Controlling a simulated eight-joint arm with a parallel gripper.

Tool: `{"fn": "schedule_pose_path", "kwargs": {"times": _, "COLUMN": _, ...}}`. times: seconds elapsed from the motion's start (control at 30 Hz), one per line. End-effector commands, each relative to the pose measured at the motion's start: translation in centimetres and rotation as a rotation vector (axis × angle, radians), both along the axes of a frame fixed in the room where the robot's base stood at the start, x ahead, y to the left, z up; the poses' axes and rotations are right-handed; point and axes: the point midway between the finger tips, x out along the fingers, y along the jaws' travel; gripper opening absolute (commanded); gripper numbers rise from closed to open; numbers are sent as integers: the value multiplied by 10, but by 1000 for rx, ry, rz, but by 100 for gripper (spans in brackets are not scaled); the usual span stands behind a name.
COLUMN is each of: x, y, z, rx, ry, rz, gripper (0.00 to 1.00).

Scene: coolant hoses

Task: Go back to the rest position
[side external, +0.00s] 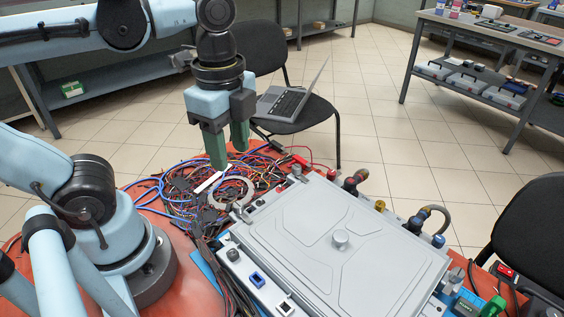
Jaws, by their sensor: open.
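My gripper (229,150) hangs from my arm at the upper left middle, with its green fingers pointing down. It is open and nothing shows between the fingers. It is above the tangle of cables (190,190), to the left of and higher than the large grey box (340,255). Whether the hoses are seated cannot be told.
The box and cables lie on an orange-red table (190,265). A black chair (315,115) with an open laptop (285,100) stands behind. Another black chair (535,225) is at the right. A workbench with shelves (490,40) stands at the back right. Tiled floor (390,130) lies between.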

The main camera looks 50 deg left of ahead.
Motion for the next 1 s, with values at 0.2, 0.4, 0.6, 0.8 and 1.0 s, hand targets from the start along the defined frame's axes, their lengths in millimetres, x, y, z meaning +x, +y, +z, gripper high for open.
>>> {"fn": "schedule_pose_path", "kwargs": {"times": 0.2, "x": 0, "y": 0, "z": 0, "rx": 0, "ry": 0, "rz": 0, "gripper": 47}}
{"fn": "schedule_pose_path", "kwargs": {"times": 0.4, "x": 8, "y": 2, "z": -7, "rx": -11, "ry": -51, "rz": 99, "gripper": 47}}
{"fn": "schedule_pose_path", "kwargs": {"times": 0.6, "x": 40, "y": 14, "z": -31, "rx": -99, "ry": -263, "rz": 527, "gripper": 47}}
{"fn": "schedule_pose_path", "kwargs": {"times": 0.8, "x": 69, "y": 30, "z": -44, "rx": -258, "ry": -457, "rz": 944, "gripper": 47}}
{"fn": "schedule_pose_path", "kwargs": {"times": 1.0, "x": 80, "y": 38, "z": -47, "rx": -361, "ry": -540, "rz": 1137, "gripper": 47}}
